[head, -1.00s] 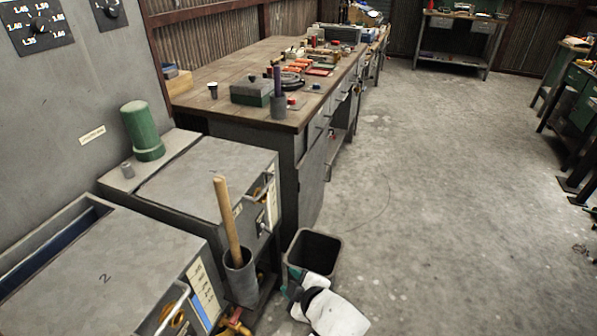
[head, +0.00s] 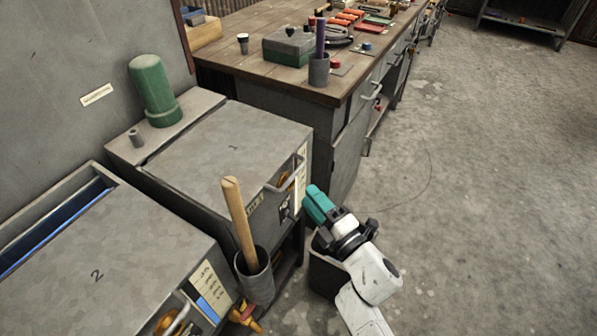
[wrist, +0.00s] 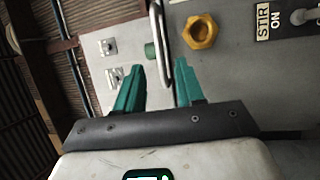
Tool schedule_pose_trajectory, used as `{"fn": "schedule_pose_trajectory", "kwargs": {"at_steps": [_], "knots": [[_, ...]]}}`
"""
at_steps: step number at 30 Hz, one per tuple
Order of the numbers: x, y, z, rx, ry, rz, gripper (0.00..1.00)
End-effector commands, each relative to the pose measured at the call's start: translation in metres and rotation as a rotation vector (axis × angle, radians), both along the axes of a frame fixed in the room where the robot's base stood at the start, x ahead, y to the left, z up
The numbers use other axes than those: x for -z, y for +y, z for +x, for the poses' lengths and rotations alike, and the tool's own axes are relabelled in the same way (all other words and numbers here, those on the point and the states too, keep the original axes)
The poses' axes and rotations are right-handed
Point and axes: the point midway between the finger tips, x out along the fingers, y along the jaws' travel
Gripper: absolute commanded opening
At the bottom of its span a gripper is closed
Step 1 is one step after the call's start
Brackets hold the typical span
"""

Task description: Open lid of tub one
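Tub one is the grey box at the middle left of the head view; its flat lid (head: 215,150), marked 1, is closed. A metal bar handle (head: 288,174) is at its front edge. My gripper (head: 311,197), with teal fingers, is just in front and to the right of the tub's front panel. In the wrist view my gripper (wrist: 158,82) is open. The handle bar (wrist: 158,40) appears between the two fingers in that picture, nearer the right one; I cannot tell whether it touches. A brass knob (wrist: 200,32) shows on the panel beside it.
Tub two (head: 120,260) stands at the lower left. A grey cup with a wooden-handled tool (head: 240,220) is in front, between the tubs. A dark bin (head: 325,270) stands below my arm. A workbench (head: 270,85) is behind. Open floor lies to the right.

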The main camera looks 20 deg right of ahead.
Motion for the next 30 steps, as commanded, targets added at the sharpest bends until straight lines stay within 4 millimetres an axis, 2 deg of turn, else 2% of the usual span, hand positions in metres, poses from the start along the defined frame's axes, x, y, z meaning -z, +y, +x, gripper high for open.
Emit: {"fn": "schedule_pose_trajectory", "kwargs": {"at_steps": [6,13,18,26,30], "knots": [[-0.008,0.009,0.040,0.001,-0.002,0.002,0.38],[-0.013,0.016,0.070,0.001,0.000,0.002,0.38],[-0.014,0.018,0.079,0.002,0.002,0.002,0.38],[-0.014,0.018,0.080,0.002,0.002,0.003,0.38],[-0.014,0.018,0.079,0.002,0.002,0.003,0.27]]}}
